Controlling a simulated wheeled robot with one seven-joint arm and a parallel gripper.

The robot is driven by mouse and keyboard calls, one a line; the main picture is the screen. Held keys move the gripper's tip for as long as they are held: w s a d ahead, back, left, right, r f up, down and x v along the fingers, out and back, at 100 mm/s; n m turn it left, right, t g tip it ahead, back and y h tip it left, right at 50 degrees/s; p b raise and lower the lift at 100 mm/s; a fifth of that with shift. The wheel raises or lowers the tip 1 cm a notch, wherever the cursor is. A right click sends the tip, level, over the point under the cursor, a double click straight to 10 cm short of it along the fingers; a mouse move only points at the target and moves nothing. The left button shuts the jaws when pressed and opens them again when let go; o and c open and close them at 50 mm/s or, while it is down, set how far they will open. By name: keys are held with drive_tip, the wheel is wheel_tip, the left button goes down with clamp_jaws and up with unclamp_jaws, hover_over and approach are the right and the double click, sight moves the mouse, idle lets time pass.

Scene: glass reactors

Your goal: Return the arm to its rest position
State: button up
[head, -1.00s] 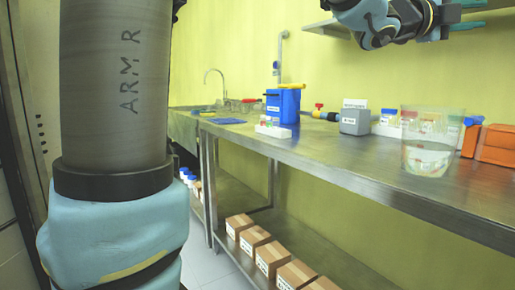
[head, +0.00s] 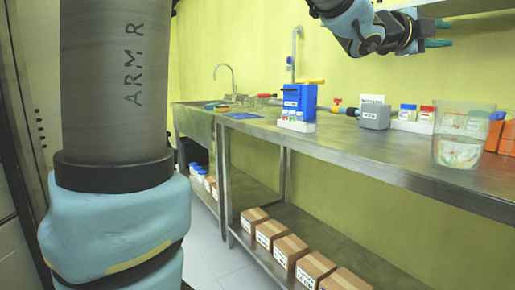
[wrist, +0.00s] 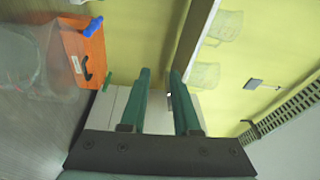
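My arm crosses the left of the head view as a grey link (head: 117,80) marked "ARM R" and a light blue joint (head: 115,225). The wrist end shows at the top right, in front of the yellow wall. My gripper (head: 448,34) points right there, high above the bench, with its two green fingers apart. In the wrist view the gripper (wrist: 160,73) also shows a gap between its fingers and nothing held. The middle of the arm between joint and wrist is out of view.
A steel bench (head: 350,150) runs along the wall. It carries a clear beaker (head: 462,138), a blue container (head: 299,101), a grey box (head: 375,116) and orange boxes (head: 507,138). A shelf (head: 480,8) is close to the gripper. Cardboard boxes (head: 291,250) sit below.

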drive_tip(key=w+a+f+n+t+y, duration=0.4)
drive_tip(key=w+a+f+n+y, duration=0.4)
drive_tip(key=w+a+f+n, duration=0.5)
drive_tip(key=a+f+n+g+y, duration=0.1)
drive_tip(key=a+f+n+y, duration=0.4)
drive_tip(key=a+f, duration=0.95)
drive_tip(key=s+a+f+n+g+y, duration=0.5)
drive_tip(key=s+a+f+n+g, duration=0.3)
drive_tip(key=s+a+f+n, duration=0.7)
wheel_tip(320, 180, down, 12)
drive_tip(key=s+a+m+b, duration=0.2)
drive_tip(key=m+b, duration=0.1)
drive_tip(key=b, duration=0.8)
wheel_tip(320, 180, up, 30)
drive_tip(key=p, duration=3)
drive_tip(key=shift+s+p, duration=0.2)
drive_tip(key=shift+p, duration=0.1)
drive_tip(key=shift+f, duration=0.1)
drive_tip(key=shift+c, duration=0.2)
